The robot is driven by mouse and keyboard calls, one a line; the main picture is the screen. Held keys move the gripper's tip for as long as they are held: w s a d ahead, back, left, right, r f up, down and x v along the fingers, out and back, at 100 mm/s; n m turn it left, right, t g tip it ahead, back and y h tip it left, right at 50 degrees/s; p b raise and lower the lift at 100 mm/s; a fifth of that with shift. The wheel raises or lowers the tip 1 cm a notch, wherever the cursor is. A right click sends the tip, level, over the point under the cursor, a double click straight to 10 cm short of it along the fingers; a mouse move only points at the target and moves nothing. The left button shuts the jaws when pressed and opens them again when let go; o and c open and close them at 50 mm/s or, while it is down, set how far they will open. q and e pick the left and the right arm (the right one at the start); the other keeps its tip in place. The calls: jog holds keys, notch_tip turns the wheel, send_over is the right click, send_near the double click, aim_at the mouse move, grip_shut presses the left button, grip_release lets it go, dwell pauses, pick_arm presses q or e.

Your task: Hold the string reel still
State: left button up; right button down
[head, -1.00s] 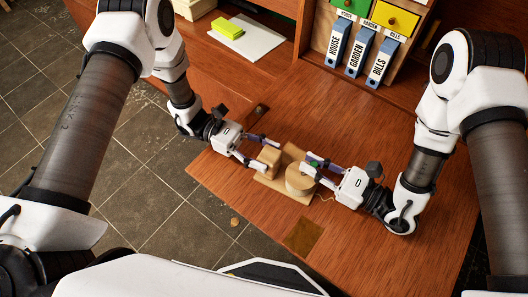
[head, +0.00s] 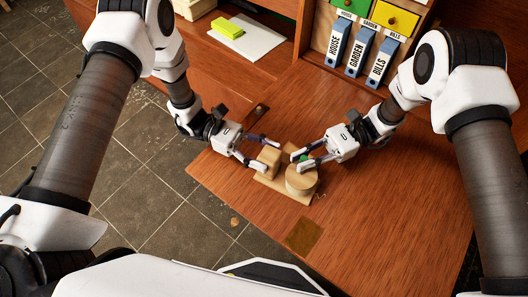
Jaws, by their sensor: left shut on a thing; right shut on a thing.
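The string reel (head: 301,184) is a pale wooden drum on a flat wooden base board, near the front left of the desk. A wooden block (head: 269,158) stands on the same board, left of the drum. My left gripper (head: 270,155) is shut on this block, one finger on each side. My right gripper (head: 298,162) is at the far edge of the drum, shut on a small green thing (head: 303,158) that its fingers mostly hide. A thin pale line, perhaps string, shows beside the drum.
The desk top (head: 390,210) is clear to the right and front. A brown square patch (head: 304,234) lies near its front edge. Labelled binders (head: 357,54) and small drawers stand at the back. A white sheet (head: 248,38) with a yellow-green block lies at the back left.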

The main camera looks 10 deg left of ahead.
aim_at(307, 158)
jog(key=c, duration=1.1)
grip_release()
jog(key=shift+d, duration=0.1)
jog(key=v, duration=0.5)
jog(key=shift+w+d, duration=0.25)
jog(key=shift+d, duration=0.05)
grip_shut()
jog(key=s+d+m+t+y, duration=0.1)
jog(key=d+m+t, duration=0.1)
jog(key=d+t, duration=0.1)
jog(key=s+d+m+t+y, duration=0.1)
jog(key=d+m+t, duration=0.1)
jog(key=d+t, duration=0.1)
jog(key=s+d+f+m+t+y, duration=0.1)
jog(key=d+m+t+y, duration=0.1)
jog(key=d+t, duration=0.1)
jog(key=shift+d+f+t, duration=0.1)
jog(key=shift+d+t, duration=0.1)
jog(key=shift+t, duration=0.2)
jog(key=s+d+m+t, duration=0.2)
jog(key=s+t, duration=0.1)
jog(key=s+m+t, duration=0.1)
jog(key=m+t, duration=0.1)
jog(key=shift+s+d+r+h, duration=0.3)
jog(key=shift+d, duration=0.1)
jog(key=shift+s+r+m+t, duration=0.1)
jog(key=shift+s+m+t, duration=0.2)
jog(key=shift+t, duration=0.1)
jog(key=x, duration=1.4)
